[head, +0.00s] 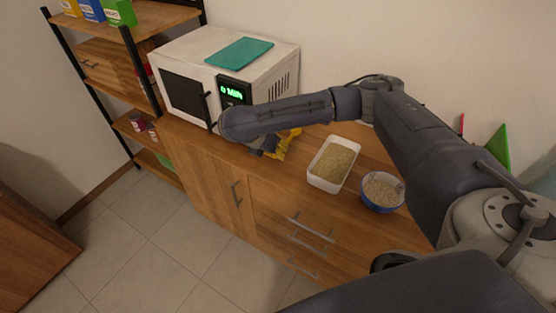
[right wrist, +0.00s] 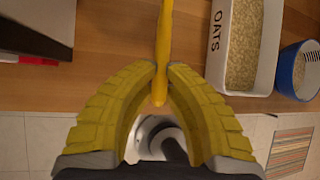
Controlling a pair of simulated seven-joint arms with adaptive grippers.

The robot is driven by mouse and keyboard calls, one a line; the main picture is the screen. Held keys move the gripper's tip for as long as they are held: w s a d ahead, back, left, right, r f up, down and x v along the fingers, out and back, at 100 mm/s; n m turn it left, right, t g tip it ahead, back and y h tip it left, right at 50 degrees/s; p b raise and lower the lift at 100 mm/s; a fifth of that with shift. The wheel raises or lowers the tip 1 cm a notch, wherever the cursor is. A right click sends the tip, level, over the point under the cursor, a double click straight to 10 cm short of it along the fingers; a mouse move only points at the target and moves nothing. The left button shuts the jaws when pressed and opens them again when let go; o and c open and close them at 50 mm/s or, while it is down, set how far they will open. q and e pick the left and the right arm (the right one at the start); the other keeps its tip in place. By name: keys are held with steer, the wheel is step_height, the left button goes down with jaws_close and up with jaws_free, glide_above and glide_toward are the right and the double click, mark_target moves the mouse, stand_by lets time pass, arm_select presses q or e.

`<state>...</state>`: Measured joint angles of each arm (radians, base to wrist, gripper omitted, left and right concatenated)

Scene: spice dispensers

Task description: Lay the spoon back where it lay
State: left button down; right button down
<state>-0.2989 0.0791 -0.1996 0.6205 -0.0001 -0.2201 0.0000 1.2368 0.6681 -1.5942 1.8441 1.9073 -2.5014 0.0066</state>
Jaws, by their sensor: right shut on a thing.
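The yellow spoon (right wrist: 164,35) shows in the right wrist view as a long handle running up out of the frame. Its lower end is between the yellow fingertips of my right gripper (right wrist: 162,80), which is shut on it. The spoon's far end is out of that view. In the head view my right gripper (head: 281,147) is over the wooden counter (head: 231,143), between the microwave and the oats container. The arm partly hides it there, and spoon and fingers are hard to tell apart. My left gripper is not in view.
A white container marked OATS (right wrist: 215,45) is right of the spoon; it also shows in the head view (head: 313,180). A blue bowl of grain (head: 381,206) stands beside it. A microwave (head: 191,101) with a green board (head: 239,52) on top stands left. Shelves (head: 125,125) are farther left.

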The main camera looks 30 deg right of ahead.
mark_target(283, 165)
steer(key=shift+f, duration=2)
steer(key=shift+f, duration=0.65)
steer(key=c, duration=1.5)
jaws_free()
steer(key=shift+r, duration=0.15)
